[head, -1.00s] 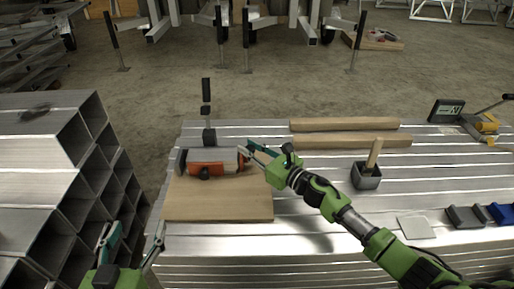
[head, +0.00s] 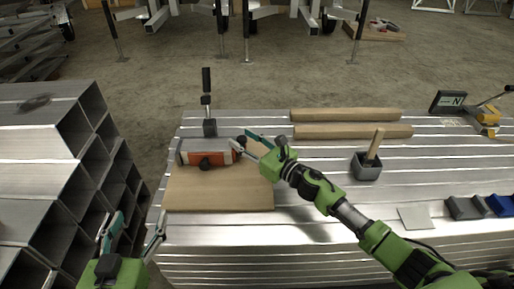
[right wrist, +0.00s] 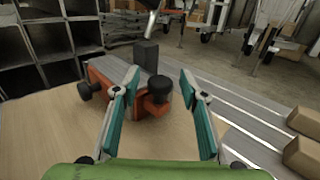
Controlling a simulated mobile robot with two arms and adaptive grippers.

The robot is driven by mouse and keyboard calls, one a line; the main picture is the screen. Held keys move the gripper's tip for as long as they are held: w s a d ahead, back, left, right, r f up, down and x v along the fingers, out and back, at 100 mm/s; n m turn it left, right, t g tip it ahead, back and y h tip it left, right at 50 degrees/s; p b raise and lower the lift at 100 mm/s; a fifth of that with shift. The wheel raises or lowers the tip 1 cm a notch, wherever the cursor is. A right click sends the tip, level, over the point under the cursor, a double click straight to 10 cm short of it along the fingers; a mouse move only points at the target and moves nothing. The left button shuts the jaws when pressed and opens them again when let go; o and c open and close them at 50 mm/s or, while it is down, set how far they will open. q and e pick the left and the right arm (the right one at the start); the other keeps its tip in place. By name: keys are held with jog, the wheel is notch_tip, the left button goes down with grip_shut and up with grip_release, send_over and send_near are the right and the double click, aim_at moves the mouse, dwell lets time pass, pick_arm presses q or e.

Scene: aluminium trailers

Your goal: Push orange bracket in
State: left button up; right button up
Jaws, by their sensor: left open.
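The orange bracket (head: 222,150) lies on a wooden board (head: 219,196) at the left end of the metal table, in the head view. A black knob (right wrist: 158,88) sticks out of its right end; the bracket's orange body (right wrist: 150,125) also shows in the right wrist view. My right gripper (head: 249,143) is open at the bracket's right end. In the right wrist view its two teal fingers (right wrist: 160,110) stand apart, with the knob between them and no clear contact. My left gripper (head: 134,232) is open and empty, low in front of the table's left end.
A black upright clamp post (head: 207,100) stands right behind the bracket. Wooden bars (head: 350,131) lie behind on the table, and a grey cup with a wooden handle (head: 367,168) stands to the right. Stacked square tubes (head: 60,170) fill the left.

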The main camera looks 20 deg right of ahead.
jog(key=v, duration=1)
jog(key=shift+s+d+r, duration=0.1)
jog(key=shift+s+d, duration=0.05)
jog(key=shift+s, duration=0.25)
